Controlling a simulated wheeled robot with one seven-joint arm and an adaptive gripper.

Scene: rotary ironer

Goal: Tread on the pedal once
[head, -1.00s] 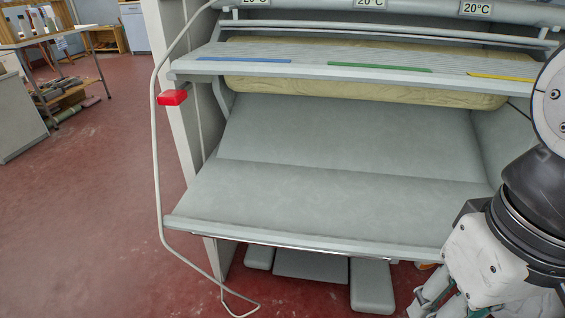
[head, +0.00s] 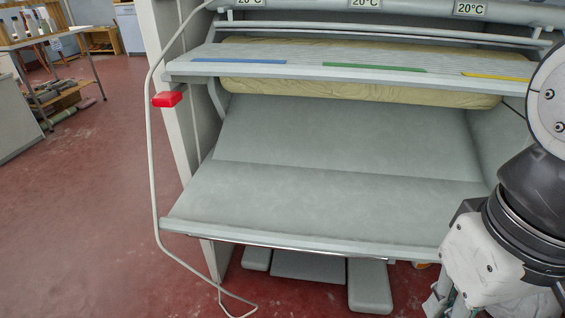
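The pedal (head: 308,266) appears to be the wide flat grey plate low under the front of the ironer (head: 330,205). It lies between two grey feet, just above the red floor, and its rear is hidden under the machine. My gripper (head: 446,304) is at the lower right, to the right of the pedal and apart from it in the picture. Its fingers are partly cut off by the bottom edge, so I cannot tell whether they are open. I see nothing held in it.
The right foot (head: 369,286) stands between the pedal and my gripper; the left foot (head: 257,257) is on the other side. A cable (head: 153,170) hangs at the left and loops on the floor. A red box (head: 167,99) juts from the ironer's left side. Floor at left is clear.

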